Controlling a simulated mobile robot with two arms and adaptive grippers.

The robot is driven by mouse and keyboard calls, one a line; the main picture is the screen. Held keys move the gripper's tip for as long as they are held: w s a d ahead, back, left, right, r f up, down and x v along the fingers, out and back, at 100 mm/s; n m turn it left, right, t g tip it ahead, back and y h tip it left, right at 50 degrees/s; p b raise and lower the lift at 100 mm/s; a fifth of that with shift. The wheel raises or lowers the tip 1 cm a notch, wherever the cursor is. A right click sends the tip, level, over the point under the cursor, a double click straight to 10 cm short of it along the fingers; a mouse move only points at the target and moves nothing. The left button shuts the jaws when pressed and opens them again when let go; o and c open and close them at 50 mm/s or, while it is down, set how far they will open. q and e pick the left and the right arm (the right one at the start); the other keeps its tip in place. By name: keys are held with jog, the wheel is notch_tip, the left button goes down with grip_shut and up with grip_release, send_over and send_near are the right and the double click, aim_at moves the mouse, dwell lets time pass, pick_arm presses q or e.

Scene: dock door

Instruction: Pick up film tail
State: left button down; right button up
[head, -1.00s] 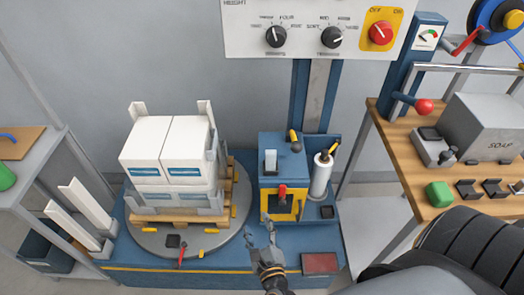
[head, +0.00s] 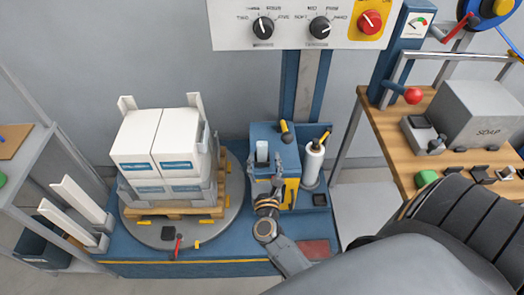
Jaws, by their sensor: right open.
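A small white upright piece (head: 262,151), which may be the film tail, stands at the front of the blue housing (head: 290,139). I cannot tell for sure that it is the tail. A white film roll (head: 314,160) stands upright on a holder just to its right. My right gripper (head: 266,177) is open, with its fingers pointing up and away, in front of the housing and just below the white piece. It looks empty, and I cannot tell whether it touches anything. My left gripper is not in view.
White boxes (head: 157,138) on a wooden pallet stand on the round turntable (head: 150,233) to the left. A knobbed control panel (head: 290,22) is above. A wooden bench (head: 381,150) with a soap box (head: 484,112) is at right.

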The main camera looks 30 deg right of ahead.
aim_at(262, 153)
jog(key=x, duration=0.4)
jog(key=shift+w+f, duration=0.15)
jog(key=shift+w, duration=0.25)
jog(key=shift+s+a, duration=0.1)
jog(key=shift+c, duration=0.4)
jog(key=c, duration=1)
jog(key=shift+r, duration=0.2)
